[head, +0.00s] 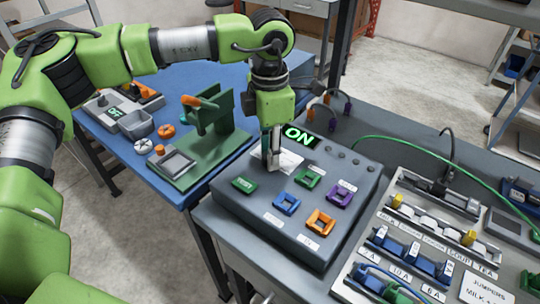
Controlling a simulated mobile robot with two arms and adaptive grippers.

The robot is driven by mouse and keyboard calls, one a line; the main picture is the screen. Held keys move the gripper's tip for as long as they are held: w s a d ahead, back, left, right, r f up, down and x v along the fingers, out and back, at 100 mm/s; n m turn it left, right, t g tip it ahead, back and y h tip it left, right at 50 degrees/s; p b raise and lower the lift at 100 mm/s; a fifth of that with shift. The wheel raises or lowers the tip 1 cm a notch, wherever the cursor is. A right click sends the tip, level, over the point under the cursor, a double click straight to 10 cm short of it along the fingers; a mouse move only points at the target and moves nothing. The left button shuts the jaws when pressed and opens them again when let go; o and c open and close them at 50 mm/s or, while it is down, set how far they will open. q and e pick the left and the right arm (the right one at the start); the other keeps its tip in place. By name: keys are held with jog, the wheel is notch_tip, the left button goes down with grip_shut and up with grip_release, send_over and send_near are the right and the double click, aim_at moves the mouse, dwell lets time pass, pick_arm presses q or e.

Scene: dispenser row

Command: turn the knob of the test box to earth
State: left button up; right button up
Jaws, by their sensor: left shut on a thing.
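The grey test box (232,200) stands on the grey bench in the middle of the head view, with a lit green "ON" display (299,136) at its back edge. Its top has green, blue, purple and orange square sockets with small labels. My left gripper (272,165) reaches straight down to the box top, left of the display, beside a white label plate (289,162). Its jaws are shut on what appears to be the knob, which they hide. The knob's pointing direction cannot be seen. My right gripper is not in view.
A blue table (193,80) at left holds a green stand (215,140) and grey trays. At right is a panel (404,240) with breakers and jumpers. A green cable (400,142) runs across the bench behind the box. Orange-and-purple leads stand behind the display.

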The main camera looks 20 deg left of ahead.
pick_arm(q)
jog(key=shift+m+b, duration=0.35)
jog(key=shift+m, duration=0.65)
jog(key=o, duration=1.1)
jog(key=shift+a, duration=0.1)
